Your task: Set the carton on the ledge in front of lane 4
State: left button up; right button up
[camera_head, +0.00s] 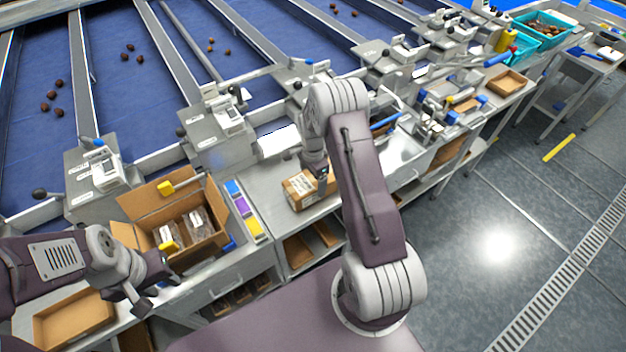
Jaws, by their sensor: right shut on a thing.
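A small brown carton (302,191) with a white label is at the metal ledge (262,180) in the middle of the picture. My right gripper (320,174) is shut on the carton, at its right side; my own wrist hides part of the grip. I cannot tell whether the carton's base touches the ledge. My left gripper (156,289) is open and empty, in front of the large open box at the left. The blue lanes (135,75) with scattered dates run behind the ledge; I cannot read their numbers.
A large open cardboard box (205,243) holding clear packs stands left of the carton, beside a strip of coloured blocks (242,208). An empty shallow tray (72,318) lies at lower left. Grey lane-end machines (215,128) line the back. Another tray (508,82) stands far right.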

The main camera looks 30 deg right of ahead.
jog(key=shift+w+f, duration=0.15)
jog(key=shift+f, duration=0.45)
jog(key=shift+f, duration=0.1)
